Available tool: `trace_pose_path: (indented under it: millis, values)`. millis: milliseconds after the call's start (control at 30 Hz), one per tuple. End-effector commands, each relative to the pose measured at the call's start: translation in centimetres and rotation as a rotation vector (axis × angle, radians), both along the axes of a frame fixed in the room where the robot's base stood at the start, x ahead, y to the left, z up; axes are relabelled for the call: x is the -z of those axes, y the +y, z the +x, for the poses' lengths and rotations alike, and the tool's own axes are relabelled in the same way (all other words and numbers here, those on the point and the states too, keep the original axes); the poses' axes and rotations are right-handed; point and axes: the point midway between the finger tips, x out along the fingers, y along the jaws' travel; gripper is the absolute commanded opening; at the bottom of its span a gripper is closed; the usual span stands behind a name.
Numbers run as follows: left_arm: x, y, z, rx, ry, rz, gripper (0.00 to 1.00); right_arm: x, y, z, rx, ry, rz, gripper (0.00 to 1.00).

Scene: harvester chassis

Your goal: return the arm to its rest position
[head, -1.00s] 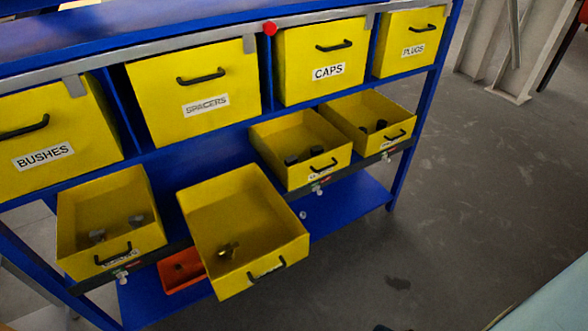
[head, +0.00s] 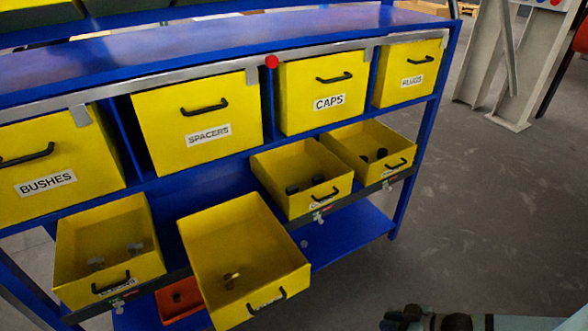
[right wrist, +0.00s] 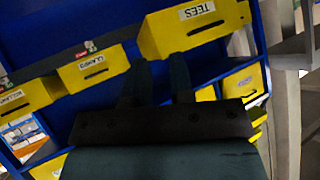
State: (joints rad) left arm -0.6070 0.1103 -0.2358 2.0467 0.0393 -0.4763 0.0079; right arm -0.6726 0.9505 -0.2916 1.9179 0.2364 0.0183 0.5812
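My right gripper (head: 425,320) shows at the bottom right edge of the head view, with part of my arm beside it, in front of the rack over the grey floor. In the right wrist view its two dark fingers (right wrist: 160,78) stand apart with nothing seen between them. The finger tips there overlap the blue rack and a yellow bin labelled TEES (right wrist: 195,30). My left gripper is in neither current view.
A blue rack (head: 225,60) holds yellow bins, including SPACERS (head: 165,110) and CAPS (head: 300,85). One lower drawer (head: 215,235) is pulled far out, with a brass-coloured part inside. An orange bin (head: 172,312) sits below.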

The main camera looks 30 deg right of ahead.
Motion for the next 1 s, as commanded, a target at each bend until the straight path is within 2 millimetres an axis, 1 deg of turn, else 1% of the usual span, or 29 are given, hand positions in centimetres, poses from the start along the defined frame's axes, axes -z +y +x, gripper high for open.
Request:
trace_pose_path:
  millis: [33, 100, 367, 433, 567, 667, 767, 833, 900, 1000]
  values:
    - [0.0, 0.0, 0.0, 0.001, 0.000, 0.001, 0.43, -0.4, -0.1, 0.8, -0.043, -0.027, -0.101, 0.22]
    - [0.0, 0.1, 0.0, 0.000, -0.001, 0.002, 0.43, -0.9, -0.4, 1.8, -0.110, -0.059, -0.257, 0.22]
    - [0.1, 0.6, 0.0, 0.005, -0.001, 0.014, 0.43, -3.6, -2.4, 4.9, -0.327, -0.136, -0.796, 0.22]
    - [0.2, 0.7, 0.0, 0.007, -0.002, 0.016, 0.43, -2.8, -1.1, 4.3, -0.298, -0.126, -0.756, 0.22]
    - [0.1, 0.7, 0.1, 0.008, -0.004, 0.017, 0.43, -1.9, 1.4, 3.8, -0.240, -0.116, -0.679, 0.22]
    - [0.1, 0.7, 0.1, 0.007, -0.004, 0.017, 0.43, -1.4, 3.6, 3.4, -0.192, -0.108, -0.613, 0.22]
    - [0.0, 0.6, 0.1, 0.006, -0.004, 0.015, 0.43, -0.9, 6.3, 3.1, -0.134, -0.098, -0.537, 0.22]
    - [0.0, 0.5, 0.1, 0.004, -0.004, 0.012, 0.43, -0.7, 8.5, 2.9, -0.087, -0.090, -0.474, 0.22]
    - [0.0, 0.4, 0.2, 0.002, -0.003, 0.009, 0.43, -0.7, 10.8, 2.9, -0.039, -0.083, -0.410, 0.22]
    - [-0.1, 0.2, 0.2, -0.001, -0.004, 0.003, 0.43, -0.8, 13.6, 3.0, 0.020, -0.073, -0.330, 0.22]
